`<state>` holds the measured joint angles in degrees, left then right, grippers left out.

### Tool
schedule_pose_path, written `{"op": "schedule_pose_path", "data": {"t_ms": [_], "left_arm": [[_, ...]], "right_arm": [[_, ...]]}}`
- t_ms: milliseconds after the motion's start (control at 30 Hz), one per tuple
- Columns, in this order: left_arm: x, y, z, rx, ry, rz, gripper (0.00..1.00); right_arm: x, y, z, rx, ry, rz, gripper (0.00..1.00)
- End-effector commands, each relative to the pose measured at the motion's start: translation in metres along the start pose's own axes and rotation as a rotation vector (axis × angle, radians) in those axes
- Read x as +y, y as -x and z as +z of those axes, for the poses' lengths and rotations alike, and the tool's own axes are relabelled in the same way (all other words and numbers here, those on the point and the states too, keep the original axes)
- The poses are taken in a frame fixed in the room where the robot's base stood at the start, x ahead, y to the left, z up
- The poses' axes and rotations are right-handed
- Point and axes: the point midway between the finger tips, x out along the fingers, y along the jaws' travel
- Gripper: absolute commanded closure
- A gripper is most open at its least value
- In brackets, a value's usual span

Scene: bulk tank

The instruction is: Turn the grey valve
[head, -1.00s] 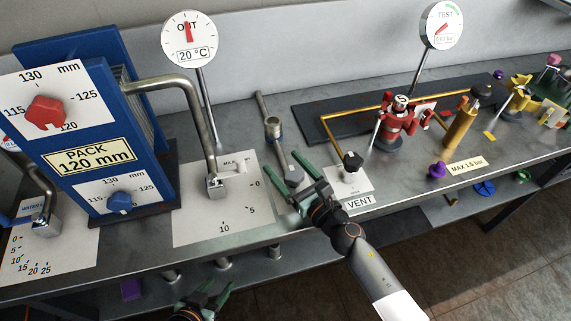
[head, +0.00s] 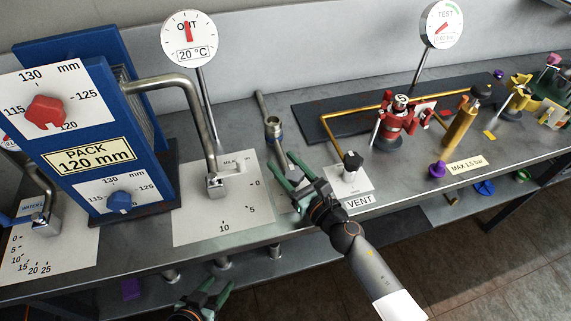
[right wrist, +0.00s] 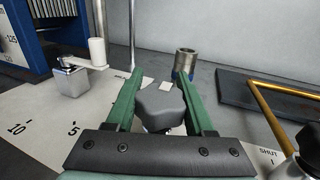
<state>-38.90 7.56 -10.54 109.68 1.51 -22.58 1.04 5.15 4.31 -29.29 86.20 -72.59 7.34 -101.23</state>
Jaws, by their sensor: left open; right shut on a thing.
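The grey valve's lobed knob (right wrist: 160,104) sits between the green fingers of my right gripper in the right wrist view. My right gripper (head: 286,172) is shut on this knob, at the near end of a grey metal pipe with a collar (head: 273,128). In the head view the fingers largely cover the knob. I cannot tell how far the valve is turned. My left gripper (head: 208,298) is open and empty at the bottom edge of the head view, low in front of the bench.
A black VENT knob (head: 352,160) stands just right of my right gripper. A bent steel spout (head: 205,125) and a white scale plate (head: 240,222) are to the left. A red valve (head: 397,122) and brass pipe (head: 345,118) lie behind on the right.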

Motion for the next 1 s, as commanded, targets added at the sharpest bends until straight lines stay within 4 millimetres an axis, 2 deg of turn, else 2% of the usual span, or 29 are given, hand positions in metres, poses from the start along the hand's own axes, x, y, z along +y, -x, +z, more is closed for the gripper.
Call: {"op": "schedule_pose_path", "data": {"t_ms": [367, 567, 767, 1000], "left_arm": [[0.0, -0.002, 0.002, 0.0, 0.001, 0.0, 0.5], [0.0, -0.008, 0.009, 0.0, 0.001, 0.0, 0.5], [-0.001, -0.022, 0.024, 0.0, 0.001, 0.0, 0.5], [-0.004, -0.049, 0.054, 0.0, 0.001, 0.0, 0.5]], "right_arm": [[0.001, 0.0, -0.001, 0.001, 0.004, 0.035, 1.0], [0.003, 0.001, -0.003, 0.001, 0.007, 0.137, 1.0], [0.007, 0.002, -0.007, 0.002, 0.009, 0.302, 1.0], [0.013, 0.004, -0.009, 0.001, 0.007, 0.51, 1.0]]}}
